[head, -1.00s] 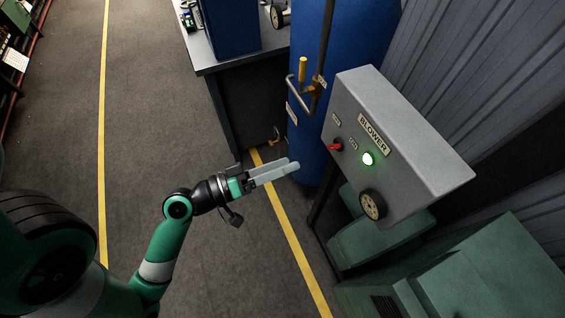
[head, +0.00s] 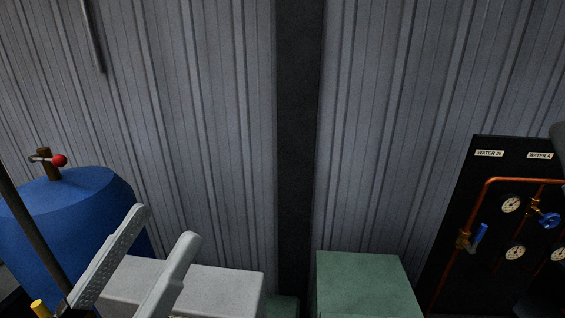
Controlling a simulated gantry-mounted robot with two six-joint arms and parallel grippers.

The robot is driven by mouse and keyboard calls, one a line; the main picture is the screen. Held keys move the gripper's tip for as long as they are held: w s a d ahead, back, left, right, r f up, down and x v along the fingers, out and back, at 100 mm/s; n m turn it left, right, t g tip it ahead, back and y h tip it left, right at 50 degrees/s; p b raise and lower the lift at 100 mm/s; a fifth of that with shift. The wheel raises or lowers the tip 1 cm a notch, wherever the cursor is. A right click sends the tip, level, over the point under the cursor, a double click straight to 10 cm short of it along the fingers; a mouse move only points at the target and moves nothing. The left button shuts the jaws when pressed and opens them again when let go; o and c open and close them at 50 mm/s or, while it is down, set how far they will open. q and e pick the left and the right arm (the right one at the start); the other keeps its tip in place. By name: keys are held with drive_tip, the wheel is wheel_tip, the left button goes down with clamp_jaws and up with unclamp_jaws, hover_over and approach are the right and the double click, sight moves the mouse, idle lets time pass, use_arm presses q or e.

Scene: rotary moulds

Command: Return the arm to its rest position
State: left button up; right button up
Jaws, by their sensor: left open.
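My left gripper (head: 163,240) shows at the lower left of the head view. Its two pale grey fingers point up and to the right, apart from each other, with nothing between them. The fingers stand in front of the grey top of the blower control box (head: 215,288). The box's front, with its switch, lamp and knob, is out of view. The rest of the left arm is below the picture's edge. My right gripper does not show.
A blue tank (head: 70,215) with a red-knobbed valve (head: 58,160) stands at the left. A green cabinet (head: 365,285) stands at bottom centre. A black water panel (head: 480,220) with copper pipes and gauges is at the right. A corrugated wall (head: 200,120) closes off the back.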

use_arm(q)
drive_tip(key=a+r+n+t+y+p, duration=0.1)
drive_tip(key=r+y+p, duration=0.2)
drive_tip(key=r+p, duration=0.6)
drive_tip(key=s+a+r+n+t+y+p, duration=0.1)
drive_tip(key=a+r+t+y+p, duration=0.1)
drive_tip(key=r+p, duration=0.8)
drive_tip(key=a+r+n+t+y+p, duration=0.1)
drive_tip(key=r+y+p, duration=0.3)
drive_tip(key=r+p, duration=0.6)
wheel_tip(320, 180, up, 10)
drive_tip(key=shift+s+a+r+n+t, duration=0.1)
drive_tip(key=shift+s+a+n+t, duration=0.25)
drive_tip(key=shift+s+n+t, duration=0.05)
drive_tip(key=shift+s+a+y, duration=0.1)
drive_tip(key=shift+a+y, duration=0.05)
drive_tip(key=shift+y, duration=0.15)
idle(1.2)
